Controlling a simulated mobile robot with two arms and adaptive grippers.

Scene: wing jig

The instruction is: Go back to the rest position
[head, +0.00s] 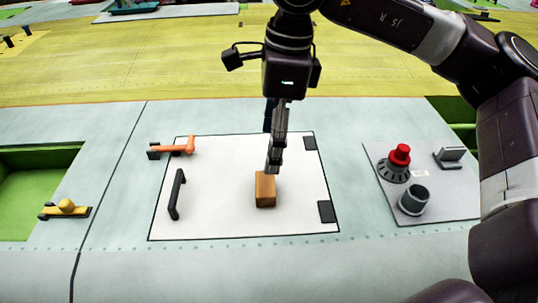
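My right arm comes in from the right, and its gripper (274,166) points down over the white panel (220,215). I see the gripper edge-on, so the gap between its fingers does not show. A small orange-brown block (265,190) stands on the panel just below and in front of the fingertips. I cannot tell whether the fingertips touch it. My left gripper is not in view.
The panel carries a black handle (177,194), an orange lever (178,147) and dark corner pads. A grey plate (440,211) at right holds a red knob (400,155) and a grey dial (414,200). At left are a yellow latch (66,209) and a green recess (28,190).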

